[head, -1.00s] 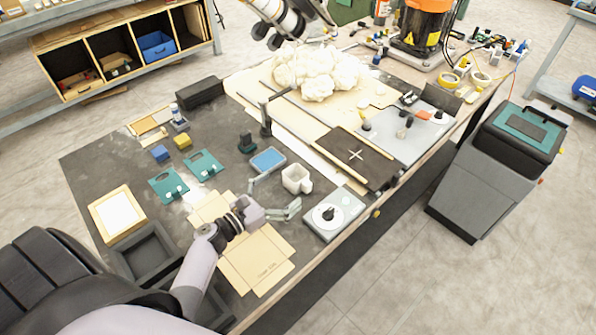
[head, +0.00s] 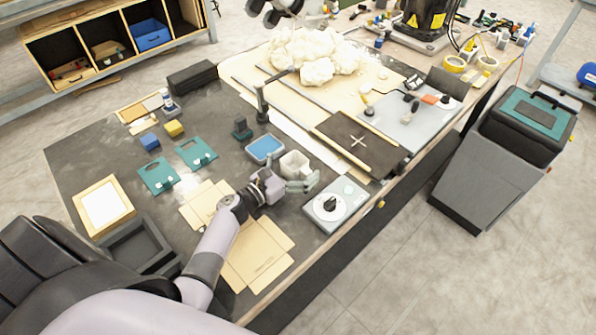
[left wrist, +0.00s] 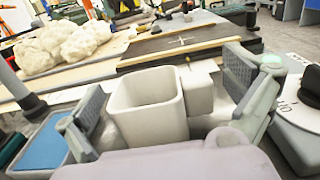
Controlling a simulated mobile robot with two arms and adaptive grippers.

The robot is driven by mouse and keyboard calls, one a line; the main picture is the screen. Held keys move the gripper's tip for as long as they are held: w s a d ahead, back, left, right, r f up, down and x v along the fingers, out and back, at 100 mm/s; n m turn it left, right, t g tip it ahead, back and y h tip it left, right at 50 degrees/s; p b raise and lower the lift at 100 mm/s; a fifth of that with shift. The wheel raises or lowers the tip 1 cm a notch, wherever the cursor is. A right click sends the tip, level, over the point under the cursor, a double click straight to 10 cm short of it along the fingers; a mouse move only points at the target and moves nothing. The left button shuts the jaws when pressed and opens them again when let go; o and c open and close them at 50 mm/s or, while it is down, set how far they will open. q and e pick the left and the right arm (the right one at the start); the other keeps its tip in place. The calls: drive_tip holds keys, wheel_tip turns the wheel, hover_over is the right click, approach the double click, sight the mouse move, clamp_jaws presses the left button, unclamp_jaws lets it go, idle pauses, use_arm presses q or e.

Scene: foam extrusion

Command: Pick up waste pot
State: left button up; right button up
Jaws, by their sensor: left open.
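The waste pot (head: 296,163) is a small white squarish cup with a block-like handle, upright on the dark table. My left gripper (head: 291,178) is open around it, with one finger on either side. In the left wrist view the pot (left wrist: 148,104) stands between the spread fingers of my left gripper (left wrist: 168,98). Its open top faces up and its handle points toward the right finger. The pot's lower front is partly hidden by the gripper's body. I cannot tell whether a finger touches it.
A blue-filled tray (head: 265,149) lies close left of the pot, and a scale-like device (head: 336,203) close right. A dark board (head: 357,143) and white foam (head: 315,55) lie behind. Flat cardboard (head: 258,256) lies under my left arm. A black post (head: 262,105) stands behind the tray.

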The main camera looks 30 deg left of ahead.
use_arm(q)
drive_tip(key=shift+w, duration=0.3)
drive_tip(key=shift+s+d, duration=0.1)
drive_tip(key=shift+c, duration=0.4)
drive_tip(key=c, duration=1.1)
